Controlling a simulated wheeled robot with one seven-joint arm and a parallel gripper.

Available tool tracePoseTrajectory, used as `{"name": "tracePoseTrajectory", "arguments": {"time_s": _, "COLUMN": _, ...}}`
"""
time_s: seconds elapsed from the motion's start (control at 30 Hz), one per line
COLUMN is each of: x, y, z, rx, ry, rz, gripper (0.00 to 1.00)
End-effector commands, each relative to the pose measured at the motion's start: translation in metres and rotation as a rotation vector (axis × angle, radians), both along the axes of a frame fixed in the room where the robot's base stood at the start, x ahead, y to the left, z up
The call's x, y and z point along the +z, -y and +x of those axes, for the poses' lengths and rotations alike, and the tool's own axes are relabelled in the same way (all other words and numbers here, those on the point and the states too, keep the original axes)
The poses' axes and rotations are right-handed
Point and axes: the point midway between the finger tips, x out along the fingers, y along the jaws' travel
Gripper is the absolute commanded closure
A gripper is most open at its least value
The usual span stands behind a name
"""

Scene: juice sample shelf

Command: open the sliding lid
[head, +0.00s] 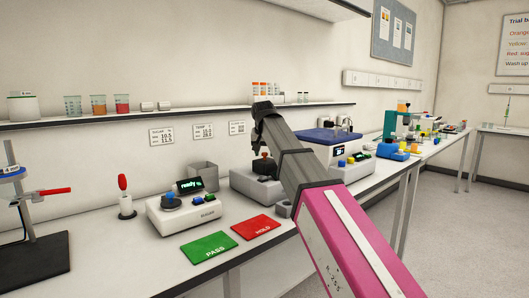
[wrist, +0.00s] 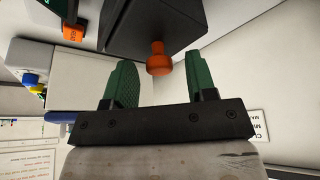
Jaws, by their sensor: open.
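A dark lid (wrist: 150,25) with an orange knob (wrist: 157,58) shows in the wrist view, at the top middle. In the head view, the dark lid (head: 265,167) sits on a grey instrument box (head: 248,185), and its knob shows reddish (head: 265,155). My gripper (wrist: 158,76) is open, with its green fingers on either side of the knob's line. The knob appears just at or beyond the fingertips, with gaps on both sides. I cannot tell its exact depth. In the head view my arm hides the right part of the box.
A white instrument (head: 183,215) with a "ready" display stands left of the box, with a grey bin (head: 204,177) behind. Green PASS (head: 208,247) and red HOLD (head: 256,227) mats lie in front. A blue-lidded device (head: 330,137) stands right. A shelf (head: 200,112) runs above.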

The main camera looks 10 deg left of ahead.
Motion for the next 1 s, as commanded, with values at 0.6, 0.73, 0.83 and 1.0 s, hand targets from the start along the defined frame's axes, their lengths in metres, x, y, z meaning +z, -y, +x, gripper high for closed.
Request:
{"name": "tracePoseTrajectory", "arguments": {"time_s": 0.6, "x": 0.002, "y": -0.011, "z": 0.011, "rx": 0.001, "ry": 0.0, "rz": 0.0, "gripper": 1.0}}
{"name": "tracePoseTrajectory", "arguments": {"time_s": 0.73, "x": 0.003, "y": -0.032, "z": 0.031, "rx": 0.0, "ry": 0.0, "rz": 0.0, "gripper": 1.0}}
{"name": "tracePoseTrajectory", "arguments": {"time_s": 0.83, "x": 0.003, "y": -0.05, "z": 0.047, "rx": 0.001, "ry": -0.001, "rz": -0.001, "gripper": 1.0}}
{"name": "tracePoseTrajectory", "arguments": {"time_s": 1.0, "x": 0.001, "y": -0.062, "z": 0.056, "rx": 0.0, "ry": 0.0, "rz": -0.001, "gripper": 1.0}}
